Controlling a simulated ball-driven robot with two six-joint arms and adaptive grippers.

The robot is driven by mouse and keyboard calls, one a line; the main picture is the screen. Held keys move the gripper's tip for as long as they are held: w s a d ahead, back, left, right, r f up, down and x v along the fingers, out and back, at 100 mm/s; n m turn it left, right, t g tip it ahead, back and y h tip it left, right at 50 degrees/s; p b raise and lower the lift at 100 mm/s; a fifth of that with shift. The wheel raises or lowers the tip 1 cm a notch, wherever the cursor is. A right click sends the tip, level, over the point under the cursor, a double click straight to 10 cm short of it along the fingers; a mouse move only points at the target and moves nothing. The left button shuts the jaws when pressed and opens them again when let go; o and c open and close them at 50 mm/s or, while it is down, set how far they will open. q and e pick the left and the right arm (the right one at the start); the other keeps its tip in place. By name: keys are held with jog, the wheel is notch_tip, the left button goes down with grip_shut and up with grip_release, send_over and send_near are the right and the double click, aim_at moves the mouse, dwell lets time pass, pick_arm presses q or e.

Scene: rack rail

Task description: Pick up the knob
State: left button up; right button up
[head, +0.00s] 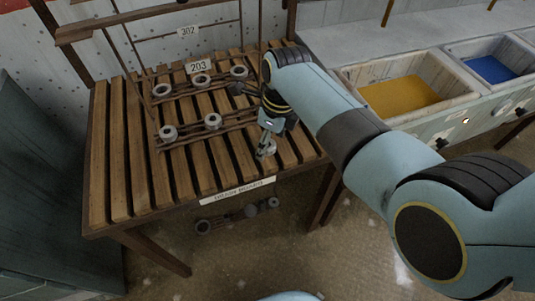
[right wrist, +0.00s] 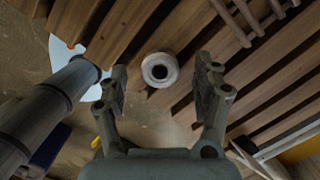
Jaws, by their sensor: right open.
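A pale round knob (right wrist: 160,70) with a dark centre shows in the right wrist view, seen end-on. It lies in the gap between the two fingers of my right gripper (right wrist: 160,88), apart from both. The gripper is open. In the head view my right gripper (head: 267,148) points down over the front right part of the slatted wooden table (head: 110,150). A pale piece at its fingertips is mostly covered there, and I cannot tell knob from finger. My left gripper is not in view.
Wooden rails on the table carry several round knobs (head: 213,121), near tags 203 (head: 199,67) and 302 (head: 188,31). Another rail with knobs (head: 240,214) lies below the front edge. Basins with yellow (head: 400,96) and blue (head: 489,69) bottoms stand right. The front left slats are clear.

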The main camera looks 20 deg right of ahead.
jog(key=shift+f, duration=0.45)
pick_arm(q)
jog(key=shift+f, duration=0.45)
pick_arm(e)
jog(key=shift+r, duration=0.15)
jog(key=shift+c, duration=0.3)
jog(key=c, duration=1.2)
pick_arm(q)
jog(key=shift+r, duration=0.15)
pick_arm(e)
jog(key=shift+r, duration=0.1)
